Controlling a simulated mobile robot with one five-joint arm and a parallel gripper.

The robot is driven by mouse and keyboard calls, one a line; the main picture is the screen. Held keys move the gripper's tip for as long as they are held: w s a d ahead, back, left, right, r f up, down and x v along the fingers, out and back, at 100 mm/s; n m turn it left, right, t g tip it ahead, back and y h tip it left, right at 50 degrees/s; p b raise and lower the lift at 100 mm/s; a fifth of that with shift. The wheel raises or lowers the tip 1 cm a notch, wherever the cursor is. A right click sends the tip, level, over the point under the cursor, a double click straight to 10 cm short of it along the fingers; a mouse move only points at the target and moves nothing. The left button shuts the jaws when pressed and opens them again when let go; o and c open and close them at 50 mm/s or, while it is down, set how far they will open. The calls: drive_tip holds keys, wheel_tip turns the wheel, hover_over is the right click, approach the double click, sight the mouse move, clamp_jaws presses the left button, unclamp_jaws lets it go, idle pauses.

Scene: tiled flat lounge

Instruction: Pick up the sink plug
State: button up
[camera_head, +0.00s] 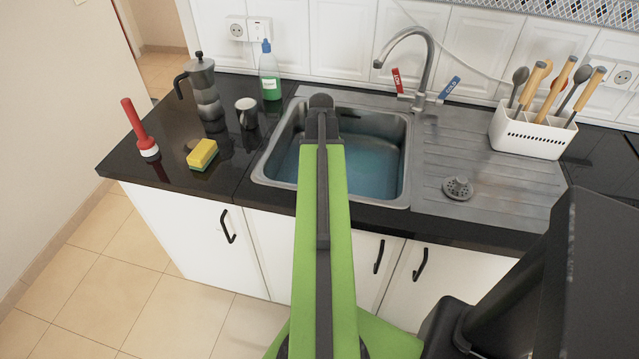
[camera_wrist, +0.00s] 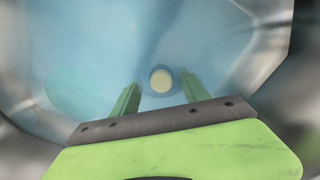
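In the wrist view a small round pale disc with a darker ring (camera_wrist: 161,80), apparently the sink plug, shows under bluish water at the bottom of the sink. My gripper (camera_wrist: 160,85) is open, its two green fingers apart with the disc seen between them. Nothing is held. I cannot tell how far the fingertips are from the disc. In the head view the metal sink (camera_head: 408,165) holds blue water (camera_head: 372,165). My arm reaches over its front edge and hides the plug and the fingers.
A metal strainer (camera_head: 457,188) sits on the ribbed drainer (camera_head: 510,185). The faucet (camera_head: 428,65) arches behind the sink. A utensil holder (camera_head: 525,135) stands right. Left are a sponge (camera_head: 202,154), red-handled brush (camera_head: 138,125), moka pot (camera_head: 203,85), mug (camera_head: 247,112) and soap bottle (camera_head: 269,75).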

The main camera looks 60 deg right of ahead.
clamp_jaws()
drive_tip(key=shift+r+p, duration=0.5)
wheel_tip(320, 180, up, 4)
drive_tip(key=p, duration=0.4)
drive_tip(key=s+d+r+p, duration=0.6)
drive_tip(key=s, duration=0.3)
drive_tip(key=shift+s+d+r, duration=0.15)
drive_tip(key=shift+s+d, duration=0.1)
drive_tip(key=shift+s, duration=0.1)
